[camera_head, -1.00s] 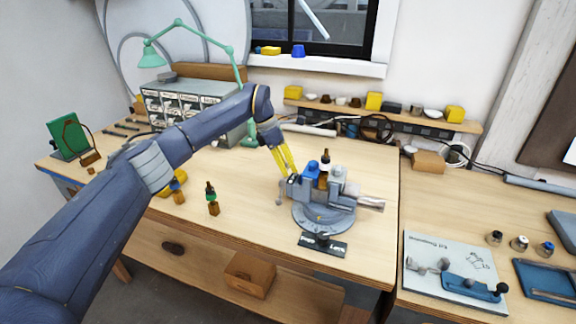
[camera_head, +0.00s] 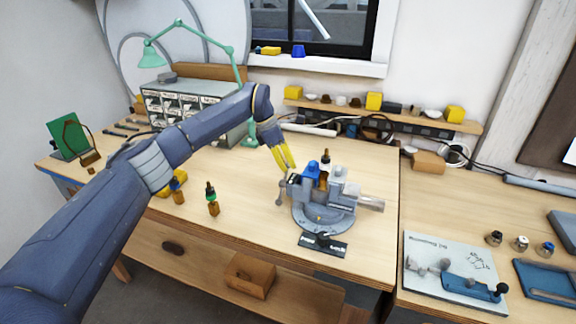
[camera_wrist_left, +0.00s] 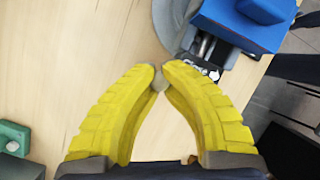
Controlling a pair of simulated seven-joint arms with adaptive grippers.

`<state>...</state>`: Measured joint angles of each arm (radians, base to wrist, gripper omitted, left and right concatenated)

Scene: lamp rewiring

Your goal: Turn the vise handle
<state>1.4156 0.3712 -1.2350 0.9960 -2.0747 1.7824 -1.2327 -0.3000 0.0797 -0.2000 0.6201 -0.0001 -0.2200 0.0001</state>
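The grey vise (camera_head: 322,216) stands near the front right of the wooden bench. Its handle (camera_head: 280,200) is a thin bar with a ball end at the vise's left side. My left gripper (camera_head: 287,167) reaches down with yellow fingers just above the handle, close to the vise's left side. In the left wrist view, the fingertips (camera_wrist_left: 160,72) nearly meet, and a grey knob shows between and below them. I cannot tell whether they grip it or only stand around it. A blue part (camera_head: 311,168) sits on the vise top. My right gripper is not seen.
Small dropper bottles (camera_head: 212,199) stand left of the vise. A dark label plate (camera_head: 323,245) lies at the bench's front edge. A drawer cabinet (camera_head: 180,100) and green lamp (camera_head: 232,60) are at the back. The bench between bottles and vise is clear.

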